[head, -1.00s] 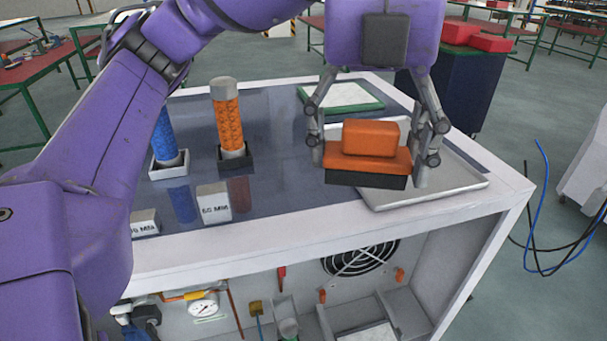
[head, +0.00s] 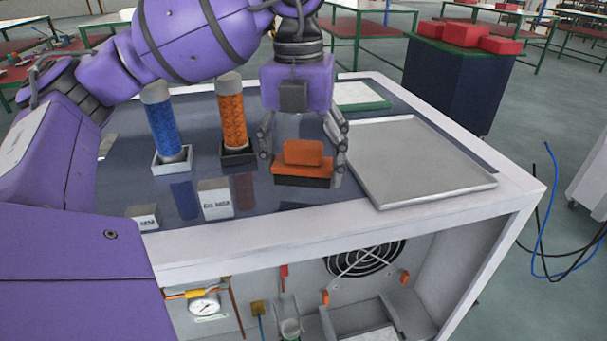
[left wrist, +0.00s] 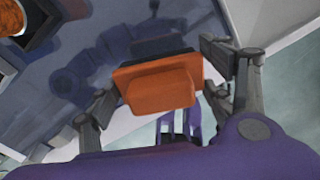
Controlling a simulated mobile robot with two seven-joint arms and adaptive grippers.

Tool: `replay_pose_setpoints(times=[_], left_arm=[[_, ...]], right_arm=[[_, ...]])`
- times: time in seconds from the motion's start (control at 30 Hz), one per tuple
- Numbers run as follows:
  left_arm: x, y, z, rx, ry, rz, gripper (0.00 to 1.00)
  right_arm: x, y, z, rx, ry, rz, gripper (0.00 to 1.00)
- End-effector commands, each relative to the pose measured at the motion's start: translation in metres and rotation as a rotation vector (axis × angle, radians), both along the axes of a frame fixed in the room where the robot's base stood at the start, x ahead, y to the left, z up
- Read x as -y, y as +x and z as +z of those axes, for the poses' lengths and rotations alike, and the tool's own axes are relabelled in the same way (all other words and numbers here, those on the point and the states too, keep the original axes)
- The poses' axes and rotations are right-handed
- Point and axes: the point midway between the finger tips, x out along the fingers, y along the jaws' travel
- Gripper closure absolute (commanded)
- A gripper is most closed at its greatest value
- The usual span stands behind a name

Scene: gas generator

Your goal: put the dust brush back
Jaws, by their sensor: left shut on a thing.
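The dust brush (head: 303,160) has an orange block handle and a dark underside. My left gripper (head: 303,165) is shut on it, one finger at each end. In the head view the brush is over the dark top of the white cabinet, left of the grey metal tray (head: 420,165). I cannot tell if its underside touches the surface. In the left wrist view the brush (left wrist: 160,82) sits between the fingers, with dark tabletop beyond it. My right gripper is not in view.
A blue-filled column (head: 162,128) and an orange-filled column (head: 232,120) stand left of the brush. Small white labelled blocks (head: 215,199) are near the front edge. A green-rimmed white pad (head: 360,95) lies behind.

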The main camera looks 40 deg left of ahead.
Motion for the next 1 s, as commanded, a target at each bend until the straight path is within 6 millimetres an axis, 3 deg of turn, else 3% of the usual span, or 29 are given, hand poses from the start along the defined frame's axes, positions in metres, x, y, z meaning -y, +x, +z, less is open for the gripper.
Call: replay_pose_setpoints(times=[0.2, 0.57, 0.6, 0.7, 1.0], left_arm=[[0.000, -0.001, -0.030, -0.003, 0.001, 0.001, 0.50], [0.000, 0.000, -0.034, -0.001, 0.000, 0.002, 0.50], [0.000, 0.000, -0.033, -0.001, 0.000, 0.002, 0.22], [0.001, 0.000, -0.033, -0.001, 0.000, 0.002, 0.09], [0.001, 0.000, -0.033, -0.001, 0.000, 0.001, 0.07]], right_arm=[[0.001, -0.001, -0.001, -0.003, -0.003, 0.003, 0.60], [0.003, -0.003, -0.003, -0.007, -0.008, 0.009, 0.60], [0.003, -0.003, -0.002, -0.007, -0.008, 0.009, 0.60], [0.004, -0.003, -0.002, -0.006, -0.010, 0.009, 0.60], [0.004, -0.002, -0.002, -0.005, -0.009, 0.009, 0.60]])
